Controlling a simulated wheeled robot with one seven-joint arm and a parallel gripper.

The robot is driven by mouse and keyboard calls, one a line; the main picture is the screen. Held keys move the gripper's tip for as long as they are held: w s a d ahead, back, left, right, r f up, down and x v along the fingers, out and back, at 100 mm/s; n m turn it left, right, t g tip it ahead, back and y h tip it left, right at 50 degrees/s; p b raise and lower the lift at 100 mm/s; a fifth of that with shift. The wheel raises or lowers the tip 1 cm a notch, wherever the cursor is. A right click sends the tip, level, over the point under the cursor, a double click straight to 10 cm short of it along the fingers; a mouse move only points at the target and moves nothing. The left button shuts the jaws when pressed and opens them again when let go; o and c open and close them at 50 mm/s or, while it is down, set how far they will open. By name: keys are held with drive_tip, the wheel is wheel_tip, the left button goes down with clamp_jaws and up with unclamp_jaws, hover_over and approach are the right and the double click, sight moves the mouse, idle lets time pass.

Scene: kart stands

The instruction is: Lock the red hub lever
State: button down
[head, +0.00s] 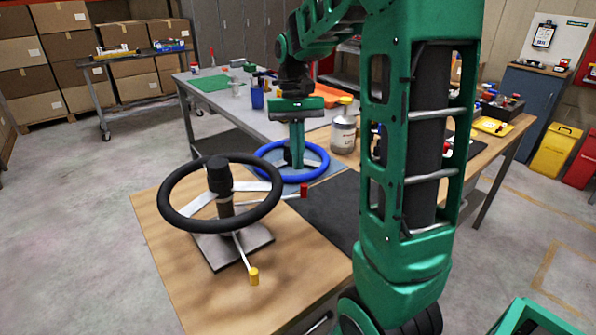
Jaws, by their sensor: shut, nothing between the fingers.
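The red-tipped lever (304,190) is a thin silver rod with a red end, sticking out to the right past the rim of the black steering wheel (178,216). Its inner end is hidden behind that rim, so I cannot tell where it joins. The black wheel sits on a dark hub post (225,207) over a square grey base plate (262,236). A second lever with a yellow tip (254,276) points toward the front. My gripper (297,163) is shut and empty, pointing down over the middle of the blue steering wheel (318,173), behind the red tip. Contact there cannot be told.
The wooden table (180,280) has free room at its front left. A dark mat (325,215) lies right of the red tip. My arm hides much of the right side.

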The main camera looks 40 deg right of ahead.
drive_tip(key=s, duration=0.1)
drive_tip(key=s+a+f, duration=0.1)
drive_tip(key=s+a, duration=0.1)
drive_tip(key=s, duration=0.1)
drive_tip(key=shift+f, duration=0.2)
drive_tip(key=shift+d, duration=0.1)
